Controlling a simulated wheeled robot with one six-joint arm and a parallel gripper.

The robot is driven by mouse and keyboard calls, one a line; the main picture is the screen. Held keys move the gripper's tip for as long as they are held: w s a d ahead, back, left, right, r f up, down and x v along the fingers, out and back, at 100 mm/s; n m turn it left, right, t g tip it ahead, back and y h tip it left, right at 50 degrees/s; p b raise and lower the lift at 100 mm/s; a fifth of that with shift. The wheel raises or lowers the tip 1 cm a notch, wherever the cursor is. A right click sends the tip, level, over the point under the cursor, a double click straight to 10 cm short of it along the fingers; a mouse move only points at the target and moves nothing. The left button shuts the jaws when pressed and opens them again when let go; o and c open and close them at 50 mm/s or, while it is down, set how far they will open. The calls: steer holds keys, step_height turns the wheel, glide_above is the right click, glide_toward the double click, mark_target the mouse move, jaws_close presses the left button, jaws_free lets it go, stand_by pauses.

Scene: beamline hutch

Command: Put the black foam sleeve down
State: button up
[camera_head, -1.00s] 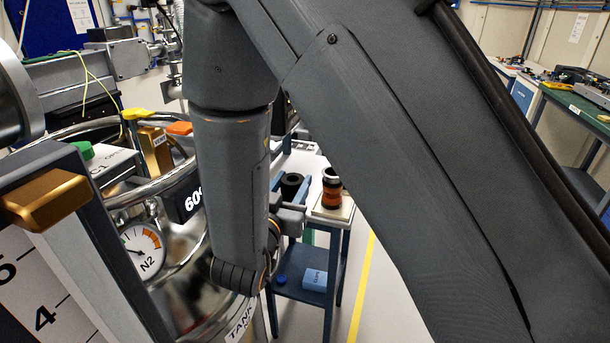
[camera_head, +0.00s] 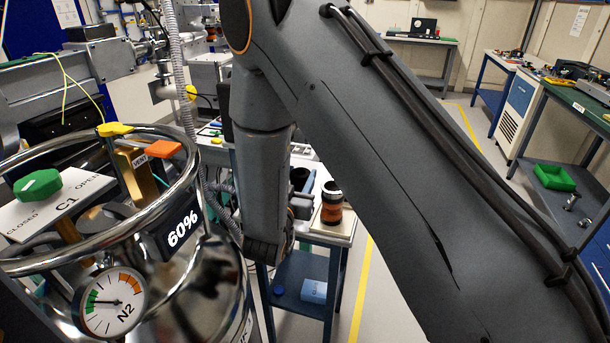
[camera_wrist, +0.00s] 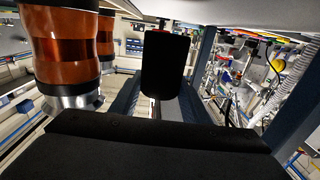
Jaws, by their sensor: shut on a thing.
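The black foam sleeve (camera_wrist: 166,66) stands out in the middle of the wrist view as a dark upright cylinder. My gripper (camera_wrist: 162,98) is shut on it, with a finger on each side. In the head view the sleeve (camera_head: 299,178) shows small beside my wrist, partly hidden by my arm. My gripper (camera_head: 302,206) is mostly hidden there too. I cannot tell whether the sleeve's lower end touches a surface.
An orange-and-black cylinder (camera_head: 332,203) stands on a pale board on the blue trolley (camera_head: 335,265), close right of the sleeve. It also shows large at left in the wrist view (camera_wrist: 66,48). A shiny tank (camera_head: 190,290) stands at left. A light blue box (camera_head: 314,291) lies on the lower shelf.

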steer(key=w+f, duration=0.1)
steer(key=w, duration=0.1)
steer(key=w+d+f+p, duration=0.1)
steer(key=w, duration=0.1)
steer(key=shift+d+f, duration=0.15)
steer(key=shift+f, duration=0.35)
steer(key=shift+f, duration=0.15)
steer(key=o, duration=1)
